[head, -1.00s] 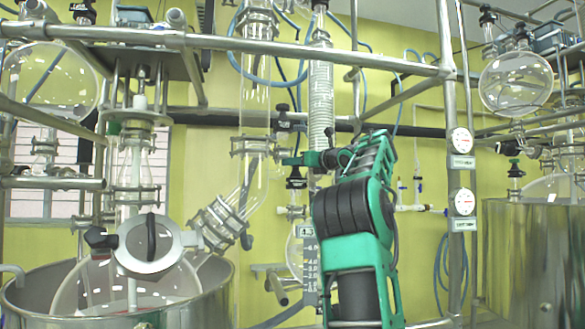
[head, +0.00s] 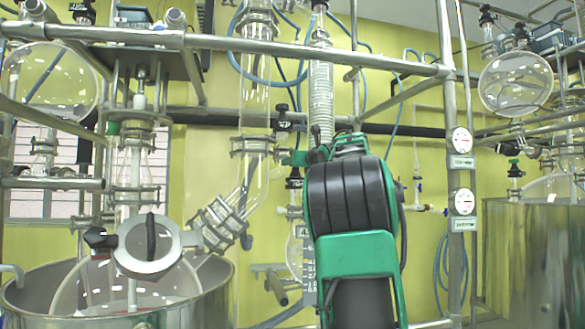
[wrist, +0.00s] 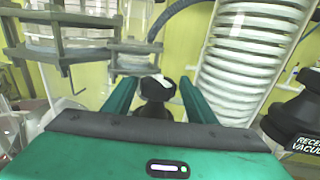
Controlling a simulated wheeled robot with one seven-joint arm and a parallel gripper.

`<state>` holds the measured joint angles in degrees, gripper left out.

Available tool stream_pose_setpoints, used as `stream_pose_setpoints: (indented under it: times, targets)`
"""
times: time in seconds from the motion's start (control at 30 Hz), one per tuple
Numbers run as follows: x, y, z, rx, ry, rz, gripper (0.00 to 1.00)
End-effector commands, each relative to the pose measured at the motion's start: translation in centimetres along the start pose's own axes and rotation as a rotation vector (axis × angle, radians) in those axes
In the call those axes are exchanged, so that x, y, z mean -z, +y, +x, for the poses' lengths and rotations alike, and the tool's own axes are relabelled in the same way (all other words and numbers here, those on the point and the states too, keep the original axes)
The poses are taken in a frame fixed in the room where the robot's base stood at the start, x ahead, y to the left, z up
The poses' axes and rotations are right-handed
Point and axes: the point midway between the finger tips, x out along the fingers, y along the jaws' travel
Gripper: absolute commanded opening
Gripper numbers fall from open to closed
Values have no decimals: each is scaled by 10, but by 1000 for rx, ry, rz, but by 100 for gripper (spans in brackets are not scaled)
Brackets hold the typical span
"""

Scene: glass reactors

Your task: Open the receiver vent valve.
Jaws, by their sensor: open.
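In the wrist view my gripper (wrist: 156,84) is open. Its two green fingers stand apart, one on each side of a black knob (wrist: 155,93) with a pale mark on top. A gap shows on either side of the knob, and it is not gripped. No label can be read on this knob, so I cannot confirm it is the vent valve. In the head view my green gripper (head: 297,158) is mostly hidden behind my arm, near the glass column's lower fittings. A black knob (head: 294,181) shows just below it there.
In the wrist view a black part labelled "RECEIVER VACU..." (wrist: 306,143) stands at the right, beside a white coiled column (wrist: 250,55). Metal clamps and glass (wrist: 75,35) are at the left. Steel frame bars (head: 400,67) cross above my arm in the head view.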

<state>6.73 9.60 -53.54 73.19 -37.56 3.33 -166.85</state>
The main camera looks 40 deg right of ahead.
Motion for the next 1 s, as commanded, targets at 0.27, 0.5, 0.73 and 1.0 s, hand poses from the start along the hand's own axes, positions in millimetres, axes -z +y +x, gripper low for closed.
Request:
stream_pose_setpoints:
  times: [0.27, 0.5, 0.73, 1.0]
  targets:
    - [0, -1, 0, 1, 0, 0, 19]
    - [-1, -5, 0, -49, -2, -4, 19]
    - [-1, -6, 0, -136, -1, -5, 19]
    - [0, -6, 0, -236, -1, -5, 19]
